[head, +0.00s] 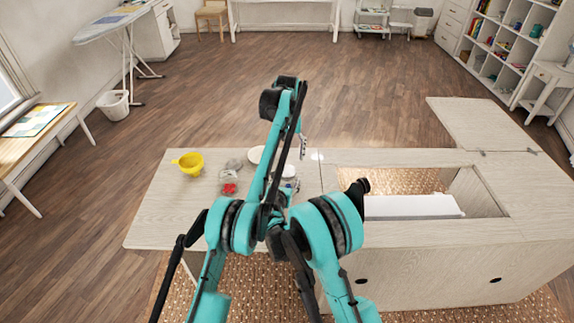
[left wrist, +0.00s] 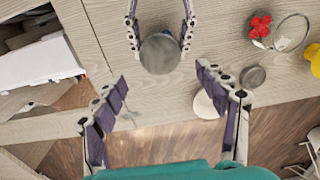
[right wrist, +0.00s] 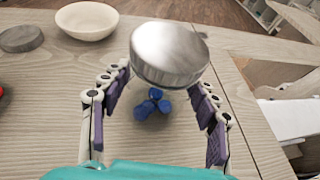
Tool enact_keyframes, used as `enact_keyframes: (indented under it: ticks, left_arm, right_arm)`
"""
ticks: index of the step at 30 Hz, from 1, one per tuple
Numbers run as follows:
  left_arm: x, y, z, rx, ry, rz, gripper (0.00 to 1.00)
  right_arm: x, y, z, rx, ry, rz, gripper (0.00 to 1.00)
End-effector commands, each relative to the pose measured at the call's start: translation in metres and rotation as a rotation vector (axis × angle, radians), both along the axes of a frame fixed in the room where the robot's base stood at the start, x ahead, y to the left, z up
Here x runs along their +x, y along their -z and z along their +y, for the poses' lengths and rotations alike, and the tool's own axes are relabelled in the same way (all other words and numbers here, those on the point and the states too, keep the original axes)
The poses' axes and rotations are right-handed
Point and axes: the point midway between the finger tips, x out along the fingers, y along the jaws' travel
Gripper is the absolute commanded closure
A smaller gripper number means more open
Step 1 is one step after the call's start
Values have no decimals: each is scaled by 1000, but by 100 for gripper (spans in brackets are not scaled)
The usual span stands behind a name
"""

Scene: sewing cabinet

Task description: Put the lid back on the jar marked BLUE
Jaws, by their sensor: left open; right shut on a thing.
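A round metal lid (right wrist: 168,55) sits between the fingertips of my right gripper (right wrist: 165,77), which is shut on it. The lid shows from above in the left wrist view (left wrist: 160,54). Blue pieces (right wrist: 152,105) lie below the lid, apparently in a clear jar whose glass is hard to make out; they show in the head view (head: 290,184). I cannot tell whether the lid touches the jar's rim. No BLUE marking is readable. My left gripper (left wrist: 170,85) is open and empty, above and away from the lid.
An open glass jar with red pieces (left wrist: 261,26), a grey lid (left wrist: 253,77), a white bowl (right wrist: 87,20) and a yellow container (head: 190,163) are on the tabletop. The cabinet opening with a white machine (head: 412,207) lies to the right.

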Motion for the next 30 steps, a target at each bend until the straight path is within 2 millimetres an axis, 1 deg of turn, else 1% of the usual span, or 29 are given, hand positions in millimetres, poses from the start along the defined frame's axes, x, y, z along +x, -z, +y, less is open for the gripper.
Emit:
enact_keyframes:
  ticks: [4,6,9,13,18,26,29,30]
  left_arm:
    - [-4,13,1,0,0,0,27]
    - [-2,28,1,0,0,0,27]
    - [-3,43,1,0,0,0,27]
    - [-3,57,1,0,0,0,27]
    - [-3,65,1,0,0,0,27]
    - [-3,66,1,0,0,0,27]
    - [-3,66,1,0,0,0,51]
    - [-3,66,1,0,0,0,61]
  right_arm:
    - [0,0,0,1,0,0,100]
    - [0,0,0,1,0,0,100]
    - [0,0,0,0,0,0,100]
    - [0,0,0,1,0,0,100]
    - [0,0,0,1,0,1,100]
    - [0,0,0,1,0,1,100]
    - [0,0,0,1,0,1,100]
    - [0,0,0,1,0,1,100]
